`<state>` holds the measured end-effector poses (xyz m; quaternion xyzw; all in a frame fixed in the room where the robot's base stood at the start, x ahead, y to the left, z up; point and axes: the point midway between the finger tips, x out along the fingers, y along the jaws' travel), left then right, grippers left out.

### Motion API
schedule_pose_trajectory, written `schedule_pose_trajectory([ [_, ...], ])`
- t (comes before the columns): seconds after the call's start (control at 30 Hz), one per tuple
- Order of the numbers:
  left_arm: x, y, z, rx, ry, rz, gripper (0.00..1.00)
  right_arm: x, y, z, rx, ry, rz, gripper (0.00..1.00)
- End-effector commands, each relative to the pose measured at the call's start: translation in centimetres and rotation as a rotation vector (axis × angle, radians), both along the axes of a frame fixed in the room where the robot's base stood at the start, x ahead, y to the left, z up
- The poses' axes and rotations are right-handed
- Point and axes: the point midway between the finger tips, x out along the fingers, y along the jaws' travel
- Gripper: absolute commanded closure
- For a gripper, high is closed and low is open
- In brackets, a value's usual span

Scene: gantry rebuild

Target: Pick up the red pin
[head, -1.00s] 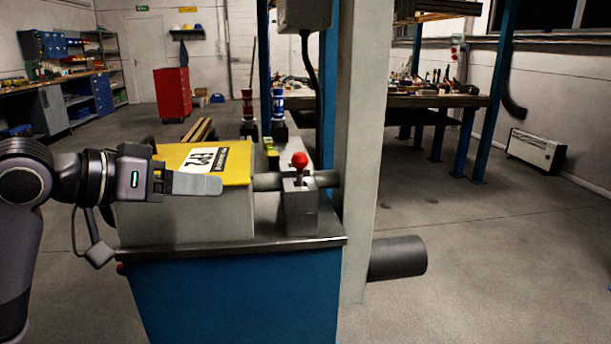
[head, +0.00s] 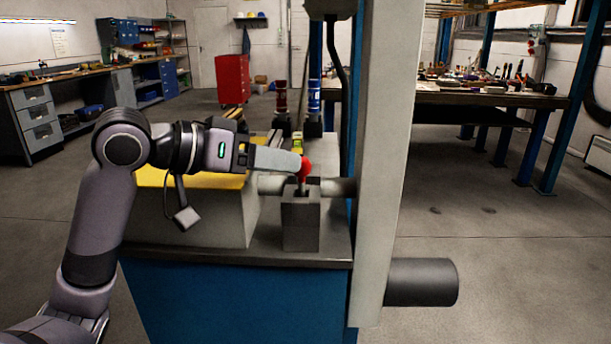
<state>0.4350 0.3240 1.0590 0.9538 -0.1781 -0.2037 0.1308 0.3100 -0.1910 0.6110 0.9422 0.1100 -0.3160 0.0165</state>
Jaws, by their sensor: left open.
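The red pin (head: 305,169) has a round red head and a thin dark shaft. It stands upright in a grey block (head: 300,222) on the blue cabinet's top, in the head view's middle. My left gripper (head: 298,163) reaches in from the left with its fingertips at the left side of the red head. It is open; the far finger is hidden, and I cannot tell whether the fingers touch the pin. My right gripper is not in view.
A yellow-topped grey box (head: 190,215) sits under my left arm. A pale upright post (head: 383,160) stands close right of the pin, with a dark pipe (head: 420,282) jutting out below. Red and blue bottles (head: 314,103) stand behind. The floor at right is clear.

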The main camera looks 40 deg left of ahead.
Motion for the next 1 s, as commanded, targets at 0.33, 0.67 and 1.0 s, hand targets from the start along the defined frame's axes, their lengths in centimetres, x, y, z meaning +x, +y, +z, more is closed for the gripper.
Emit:
schedule_pose_trajectory([
  [0.33,3.3,-2.0,-1.2,-0.005,0.001,-0.001,0.40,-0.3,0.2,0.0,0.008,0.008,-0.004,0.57],
  [0.67,4.4,-2.5,-1.7,0.000,0.001,-0.001,0.40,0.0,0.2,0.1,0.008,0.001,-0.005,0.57],
  [1.0,4.3,-2.5,-1.7,0.000,0.001,-0.001,0.99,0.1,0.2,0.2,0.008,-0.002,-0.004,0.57],
])
